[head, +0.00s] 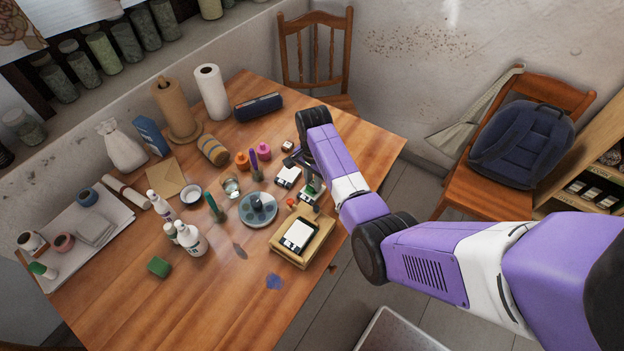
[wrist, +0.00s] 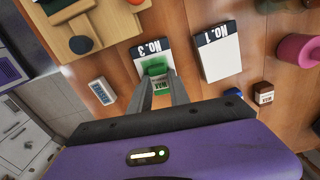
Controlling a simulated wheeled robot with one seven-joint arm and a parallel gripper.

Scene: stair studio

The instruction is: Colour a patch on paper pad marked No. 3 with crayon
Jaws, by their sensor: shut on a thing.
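My gripper (wrist: 160,80) is shut on a green crayon (wrist: 158,85) with a "WAX" label. The crayon is over the white paper pad marked No. 3 (wrist: 143,73), near its dark header band. I cannot tell whether its tip touches the paper, or whether the green at its end is crayon or colouring. In the head view the crayon (head: 313,188) shows as a small green spot at my gripper (head: 308,181), above the pad. The pad marked No. 1 (wrist: 220,60) lies beside it, to the right in the wrist view.
A wooden board (head: 279,249) bearing another pad (head: 299,236) stands close by. A round palette (head: 245,213), a glass (head: 230,184) and bottles (head: 190,240) crowd the table's middle. The table's front left is clearer.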

